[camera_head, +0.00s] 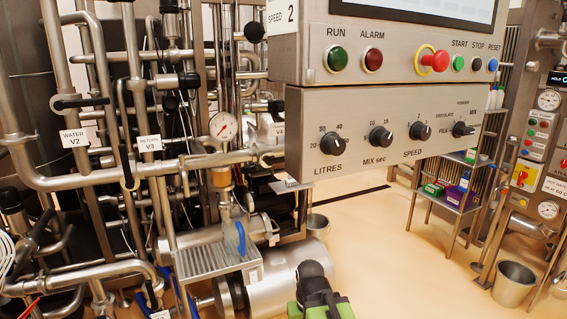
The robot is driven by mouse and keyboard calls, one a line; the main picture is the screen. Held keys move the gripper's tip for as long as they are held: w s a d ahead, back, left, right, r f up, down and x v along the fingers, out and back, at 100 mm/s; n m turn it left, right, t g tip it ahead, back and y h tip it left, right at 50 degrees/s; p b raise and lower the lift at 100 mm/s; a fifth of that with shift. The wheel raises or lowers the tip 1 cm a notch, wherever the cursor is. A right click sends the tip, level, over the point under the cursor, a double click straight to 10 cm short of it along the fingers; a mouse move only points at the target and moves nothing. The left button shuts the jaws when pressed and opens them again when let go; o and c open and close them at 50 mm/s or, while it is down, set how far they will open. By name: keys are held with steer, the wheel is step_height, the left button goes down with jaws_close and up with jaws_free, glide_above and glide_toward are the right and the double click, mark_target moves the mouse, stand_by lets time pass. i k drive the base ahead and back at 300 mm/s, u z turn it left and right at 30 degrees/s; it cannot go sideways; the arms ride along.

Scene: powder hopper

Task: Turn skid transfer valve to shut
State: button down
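Several valves show on the pipe skid at the left. One valve has a black handle (80,102) above a white tag reading WATER V2 (74,138). Another has a dark upright handle (126,166) beside a tag that seems to read RETURN V3 (149,143). A blue lever (241,238) stands upright by the grated step. No readable label says skid transfer, so I cannot tell which valve it is. My gripper (318,290), black and green, shows at the bottom edge, apart from these valves. Its fingers cannot be made out.
A grey control box (300,130) with knobs and buttons hangs at upper centre. Below it lies a steel cylinder (285,275). A small shelf (455,190) with boxes and a steel bucket (513,283) stand to the right. The tan floor (400,260) between is clear.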

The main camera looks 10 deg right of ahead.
mark_target(268, 161)
steer(key=u, duration=0.5)
steer(key=k, duration=0.15)
steer(key=u, duration=2.8)
steer(key=k, duration=1.9)
steer(key=z, duration=1.55)
steer(key=i, duration=1.15)
steer(key=u, duration=0.1)
